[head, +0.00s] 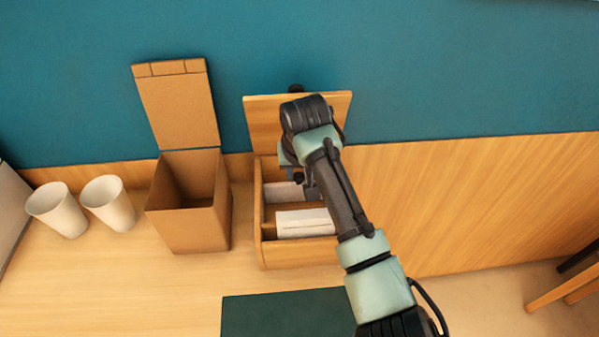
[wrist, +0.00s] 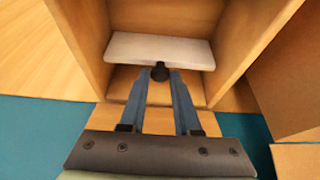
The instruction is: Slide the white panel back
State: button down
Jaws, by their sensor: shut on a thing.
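A wooden box (head: 258,225) stands on the counter with its lid (head: 262,115) raised at the back. Inside it are two white pieces: a front panel (head: 305,222) and a rear panel (head: 283,191), partly covered by my arm. The wrist view shows one white panel (wrist: 150,46) lying between wooden walls, with a dark knob (wrist: 160,69) at its near edge. My gripper (wrist: 160,76) has its two blue-grey fingers closed on this knob. In the head view my wrist hides the fingers above the rear of the box.
A brown carton (head: 187,220) with its flap up stands left of the box. Two white cups (head: 58,210) (head: 109,203) are farther left. A dark green mat (head: 285,312) lies in front. A teal wall (head: 450,70) is behind.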

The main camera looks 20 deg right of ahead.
jog(key=c, duration=0.6)
grip_release()
jog(key=shift+r, duration=0.1)
jog(key=v, duration=1.2)
jog(key=shift+s+r, duration=0.25)
jog(key=shift+r, duration=0.1)
jog(key=shift+a, duration=0.1)
